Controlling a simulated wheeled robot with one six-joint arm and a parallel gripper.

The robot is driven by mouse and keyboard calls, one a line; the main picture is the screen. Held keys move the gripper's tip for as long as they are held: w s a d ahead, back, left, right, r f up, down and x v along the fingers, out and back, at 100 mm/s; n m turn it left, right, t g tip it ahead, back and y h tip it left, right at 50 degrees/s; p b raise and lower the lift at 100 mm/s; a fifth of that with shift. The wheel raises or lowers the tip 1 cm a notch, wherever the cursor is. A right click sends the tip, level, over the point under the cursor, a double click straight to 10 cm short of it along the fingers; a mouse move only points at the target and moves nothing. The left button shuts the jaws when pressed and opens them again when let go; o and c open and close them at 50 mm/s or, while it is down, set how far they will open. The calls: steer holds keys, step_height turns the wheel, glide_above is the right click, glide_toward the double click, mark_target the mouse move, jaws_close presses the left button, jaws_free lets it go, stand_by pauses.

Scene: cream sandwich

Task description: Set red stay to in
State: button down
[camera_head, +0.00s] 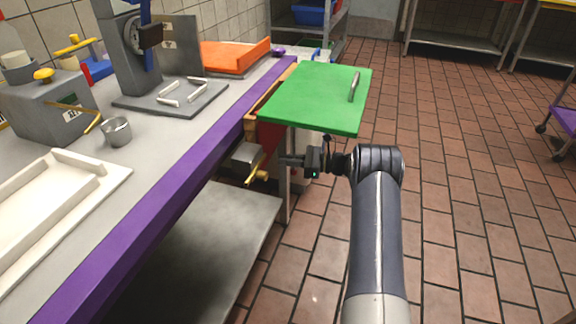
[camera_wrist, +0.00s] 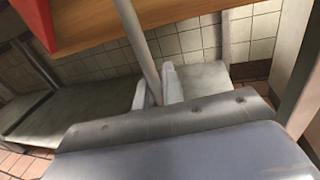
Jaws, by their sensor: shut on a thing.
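A red part (camera_head: 270,136), likely the red stay, shows below the left edge of a green board (camera_head: 315,97). In the wrist view a red strip (camera_wrist: 38,20) runs along the upper left, beside an orange-brown panel (camera_wrist: 85,20). A thin grey rod (camera_head: 289,195) stands upright below the board. My gripper (camera_head: 283,160) is at this rod, under the green board. In the wrist view my gripper (camera_wrist: 157,88) has one finger on each side of the grey rod (camera_wrist: 138,40) and is shut on it. How the rod joins the red part is hidden.
The counter with a purple edge (camera_head: 190,157) runs along the left. A grey block with a brass-coloured tap (camera_head: 256,172) sits below its edge, close to my gripper. A metal lower shelf (camera_head: 205,245) lies beneath.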

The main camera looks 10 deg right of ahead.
steer(key=shift+f+x, duration=0.15)
steer(key=shift+x, duration=0.9)
steer(key=shift+f+x, duration=0.15)
steer(key=shift+x, duration=0.9)
steer(key=shift+w, duration=0.1)
steer(key=c, duration=1.5)
jaws_free()
steer(key=shift+a+g, duration=0.3)
steer(key=shift+c, duration=0.2)
steer(key=shift+d+r, duration=0.1)
steer(key=shift+d+r, duration=0.1)
steer(key=shift+d, duration=0.1)
